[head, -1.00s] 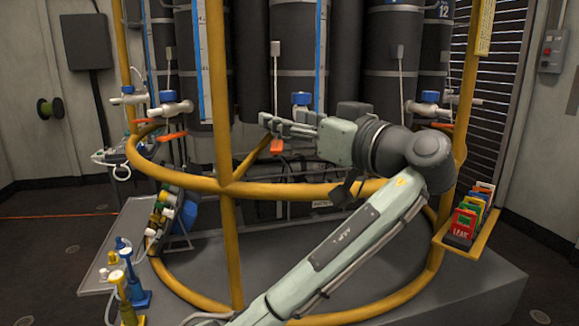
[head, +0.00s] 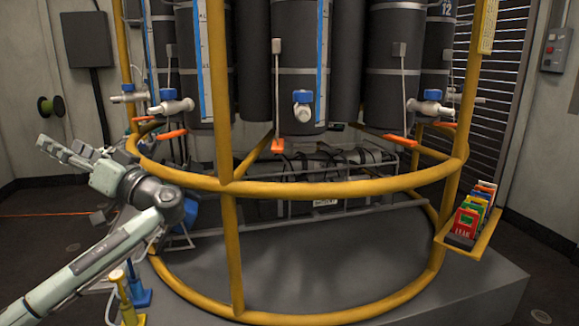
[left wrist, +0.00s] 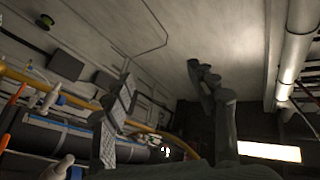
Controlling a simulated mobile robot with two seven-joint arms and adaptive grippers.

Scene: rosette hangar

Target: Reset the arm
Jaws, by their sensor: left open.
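My left arm comes in from the lower left of the head view. Its gripper (head: 66,152) is at the left, outside the yellow ring frame (head: 300,187), pointing left and away. Its fingers are open and I see nothing between them. In the left wrist view the two fingers (left wrist: 165,115) stand apart, with wall and ceiling behind them. My right gripper is in neither view.
Dark cylinders with valves (head: 302,105) stand inside the yellow frame, above a grey base (head: 330,260). A small tray (head: 478,240) of coloured cards is at the right.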

